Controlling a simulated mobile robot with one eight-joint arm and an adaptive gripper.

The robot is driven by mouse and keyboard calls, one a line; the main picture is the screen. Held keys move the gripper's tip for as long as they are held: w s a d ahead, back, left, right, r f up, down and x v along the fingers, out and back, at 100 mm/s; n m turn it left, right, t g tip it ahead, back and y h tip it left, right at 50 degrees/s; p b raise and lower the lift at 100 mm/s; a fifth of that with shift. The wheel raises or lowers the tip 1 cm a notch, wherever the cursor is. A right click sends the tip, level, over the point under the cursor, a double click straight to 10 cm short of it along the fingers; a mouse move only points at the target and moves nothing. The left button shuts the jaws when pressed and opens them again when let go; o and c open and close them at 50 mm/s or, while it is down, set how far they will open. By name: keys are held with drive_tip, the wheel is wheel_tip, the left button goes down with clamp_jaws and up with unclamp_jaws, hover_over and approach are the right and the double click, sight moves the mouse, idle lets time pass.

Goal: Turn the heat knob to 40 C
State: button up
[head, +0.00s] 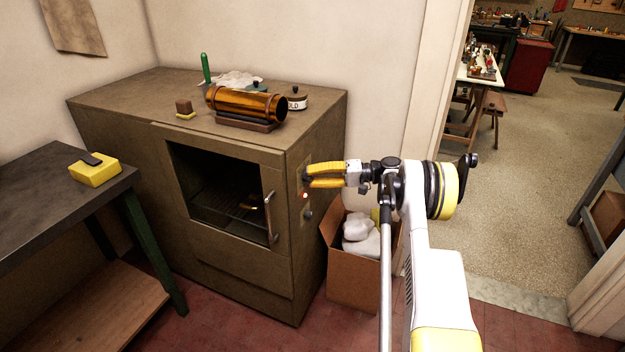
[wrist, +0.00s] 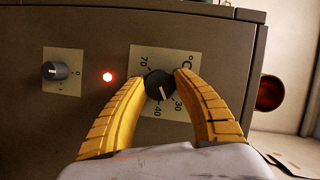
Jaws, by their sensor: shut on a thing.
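In the head view my gripper (head: 308,174) reaches in from the right to the side of the oven (head: 231,254); the knob is mostly hidden there by the fingers.
A lit red lamp (wrist: 107,76) and a smaller 0/1 switch (wrist: 55,70) sit beside the dial. A cardboard box (head: 352,285) with white bags stands below my arm. A copper-coloured cylinder (head: 245,102) rests on the oven top. Open floor lies to the right.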

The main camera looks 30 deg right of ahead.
drive_tip(key=m+y, duration=0.1)
drive_tip(key=m, duration=0.1)
drive_tip(key=m+y, duration=0.1)
drive_tip(key=m, duration=0.2)
drive_tip(key=shift+t, duration=0.4)
idle(0.3)
drive_tip(key=o, duration=1.2)
drive_tip(key=shift+a, duration=0.1)
drive_tip(key=v, duration=0.7)
drive_tip(key=shift+d+f, duration=0.1)
drive_tip(key=shift+d, duration=0.15)
drive_tip(key=shift+s, duration=0.1)
